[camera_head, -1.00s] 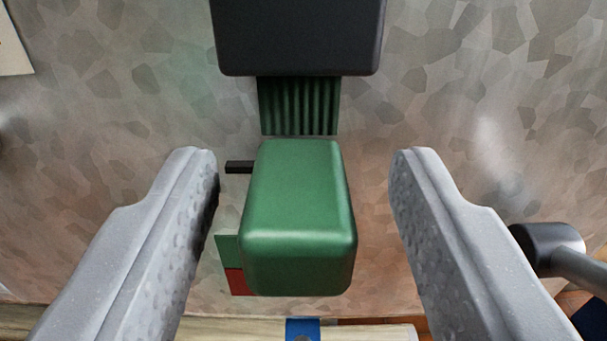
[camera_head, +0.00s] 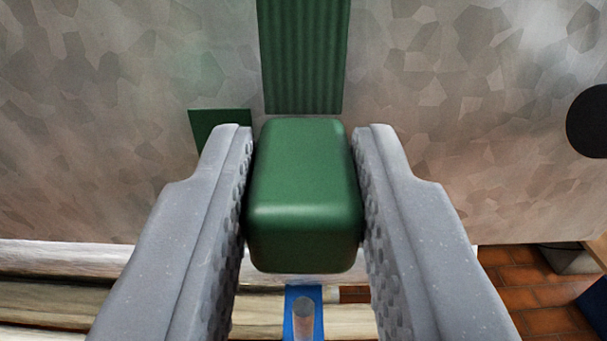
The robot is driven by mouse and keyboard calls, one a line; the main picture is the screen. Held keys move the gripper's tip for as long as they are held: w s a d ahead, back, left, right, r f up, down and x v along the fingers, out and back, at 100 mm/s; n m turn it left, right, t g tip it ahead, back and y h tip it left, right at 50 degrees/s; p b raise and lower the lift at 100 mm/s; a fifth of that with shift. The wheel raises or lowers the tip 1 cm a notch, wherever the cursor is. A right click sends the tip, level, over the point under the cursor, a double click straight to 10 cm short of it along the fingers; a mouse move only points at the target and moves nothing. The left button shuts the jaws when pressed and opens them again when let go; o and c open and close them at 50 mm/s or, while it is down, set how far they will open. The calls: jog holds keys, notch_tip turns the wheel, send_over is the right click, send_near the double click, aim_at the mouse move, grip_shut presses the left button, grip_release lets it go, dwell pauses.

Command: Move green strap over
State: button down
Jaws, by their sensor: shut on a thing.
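The green strap shows as a ribbed green band (camera_head: 304,60) running down from the top of the view, with a rounded green block (camera_head: 304,195) at its lower end. My gripper (camera_head: 304,155) is shut on the green block, with one textured grey finger against its left side and one against its right. The block's sides are partly hidden behind the fingers. Whether the block touches the panel behind it cannot be told.
A mottled grey panel (camera_head: 450,130) fills the background. A flat green patch (camera_head: 220,122) is on it, left of the block. A black round part (camera_head: 590,120) stands at the right edge. Below are pale beams (camera_head: 60,290), a blue piece (camera_head: 290,300) and a tiled floor (camera_head: 540,295).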

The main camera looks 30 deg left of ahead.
jog(key=c, duration=1.2)
grip_release()
jog(key=shift+d, duration=0.1)
jog(key=shift+o, duration=0.2)
jog(key=b+v, duration=0.1)
jog(key=v, duration=1.2)
jog(key=shift+s+d, duration=0.25)
jog(key=shift+d, duration=0.05)
jog(key=w+d+r+m+t+h+b, duration=0.1)
jog(key=d+r+h, duration=0.3)
jog(key=r, duration=0.6)
jog(key=d+r+m+t+h+b, duration=0.1)
jog(key=d+r+h, duration=0.2)
jog(key=d+r, duration=0.45)
jog(key=s+d+r+m+h, duration=0.2)
jog(key=s+r, duration=0.2)
jog(key=r, duration=0.3)
jog(key=s+d+r+m+h, duration=0.15)
jog(key=s+r, duration=0.25)
jog(key=r, duration=0.4)
jog(key=s+r+b, duration=0.1)
jog(key=s+r, duration=0.3)
jog(key=s, duration=0.4)
jog(key=s+d+r+m+g+b, duration=0.1)
jog(key=s+r, duration=0.4)
jog(key=s, duration=0.4)
jog(key=shift+r+g, duration=0.25)
jog(key=shift+g, duration=0.05)
